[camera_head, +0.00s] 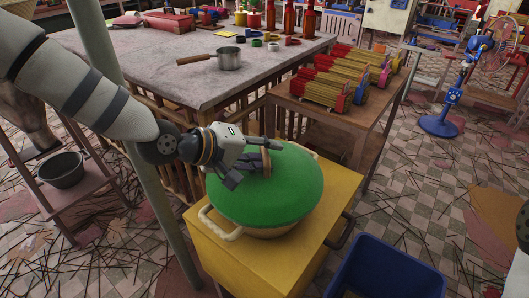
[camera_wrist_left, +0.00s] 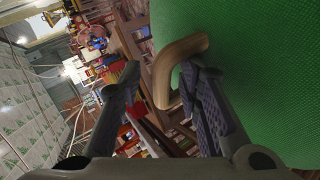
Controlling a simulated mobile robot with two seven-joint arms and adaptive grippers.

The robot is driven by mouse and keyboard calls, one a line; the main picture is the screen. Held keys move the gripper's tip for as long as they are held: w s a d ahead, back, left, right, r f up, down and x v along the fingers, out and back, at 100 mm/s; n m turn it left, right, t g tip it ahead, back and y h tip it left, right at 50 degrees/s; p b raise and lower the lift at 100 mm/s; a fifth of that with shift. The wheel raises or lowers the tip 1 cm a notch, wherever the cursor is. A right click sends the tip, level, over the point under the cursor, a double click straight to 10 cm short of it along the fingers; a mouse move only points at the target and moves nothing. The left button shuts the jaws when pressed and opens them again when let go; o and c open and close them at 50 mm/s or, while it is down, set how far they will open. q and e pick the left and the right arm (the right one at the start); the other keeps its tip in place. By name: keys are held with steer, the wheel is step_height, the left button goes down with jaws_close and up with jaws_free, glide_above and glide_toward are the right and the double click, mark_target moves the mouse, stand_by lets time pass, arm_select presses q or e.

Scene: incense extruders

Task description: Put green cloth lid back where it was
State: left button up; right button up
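The green cloth lid (camera_head: 285,195) is a broad dome sitting over a pale basket (camera_head: 268,233) with loop handles, on a yellow stand (camera_head: 240,262). The lid looks level; whether it is fully seated I cannot tell. Its brown wooden handle (camera_wrist_left: 182,48) shows in the left wrist view against the green surface. My left gripper (camera_head: 258,165) is at the top of the lid, around the handle. Its fingers are apart in the left wrist view (camera_wrist_left: 158,92), with part of the handle between them, close to the right-hand finger. My right gripper is not seen.
A blue bin (camera_head: 388,270) stands at the front right of the stand. Behind are a grey table (camera_head: 170,70) with a metal pot (camera_head: 229,58) and a wooden bench (camera_head: 335,112) with incense bundles. A dark bowl (camera_head: 62,170) is at left. Sticks litter the tiled floor.

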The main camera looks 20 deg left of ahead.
arm_select(q)
steer(key=p+v, duration=0.2)
steer(key=v, duration=1)
steer(key=shift+p, duration=0.4)
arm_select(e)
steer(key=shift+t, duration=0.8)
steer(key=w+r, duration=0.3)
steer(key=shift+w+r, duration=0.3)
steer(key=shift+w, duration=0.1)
arm_select(q)
steer(key=shift+s, duration=0.1)
